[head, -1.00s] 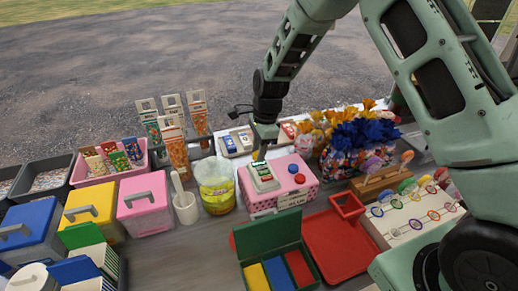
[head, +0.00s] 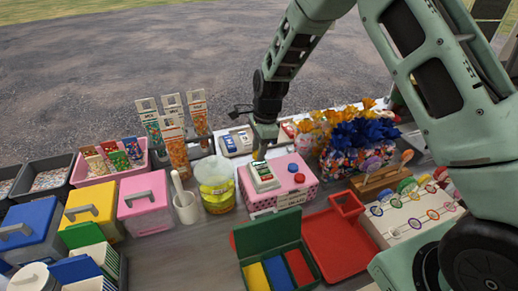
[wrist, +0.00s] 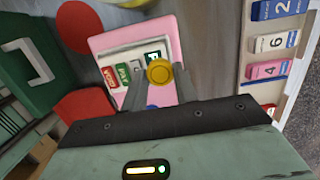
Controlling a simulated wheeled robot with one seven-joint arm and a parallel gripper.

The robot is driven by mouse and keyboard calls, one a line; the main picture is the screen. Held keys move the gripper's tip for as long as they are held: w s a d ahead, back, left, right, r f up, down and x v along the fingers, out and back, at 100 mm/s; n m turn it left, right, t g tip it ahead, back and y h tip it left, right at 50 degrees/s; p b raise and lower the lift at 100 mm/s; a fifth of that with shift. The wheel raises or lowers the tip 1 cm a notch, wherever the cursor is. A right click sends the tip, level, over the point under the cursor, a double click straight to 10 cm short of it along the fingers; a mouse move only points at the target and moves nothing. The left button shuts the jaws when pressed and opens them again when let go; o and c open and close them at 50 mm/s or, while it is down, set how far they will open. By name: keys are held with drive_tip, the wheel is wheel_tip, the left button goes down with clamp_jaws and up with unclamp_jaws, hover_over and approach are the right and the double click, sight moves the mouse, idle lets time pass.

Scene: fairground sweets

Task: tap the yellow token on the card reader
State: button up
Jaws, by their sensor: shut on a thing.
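The yellow token (wrist: 159,72) is a round disc held between my gripper's fingers in the wrist view. In the head view only a small yellow bit (head: 257,155) of it shows at the fingertips. My gripper (head: 260,148) points down, shut on the token, just above the far end of the card reader. The card reader (head: 263,179) is a pale slab with green parts on top of a pink box (head: 293,172). In the wrist view the reader (wrist: 122,74) shows coloured keys, partly behind the token and a finger. I cannot tell whether the token touches it.
Red and blue buttons sit on the pink box, right of the reader. A yellow-green tub (head: 215,186) stands to the left. An open green box (head: 270,250) and red tray (head: 338,246) are in front. Bagged sweets (head: 352,150) stand close on the right.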

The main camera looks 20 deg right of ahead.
drive_tip(key=d+r+p, duration=0.5)
drive_tip(key=r+p, duration=0.1)
drive_tip(key=r, duration=0.3)
drive_tip(key=shift+p, duration=0.4)
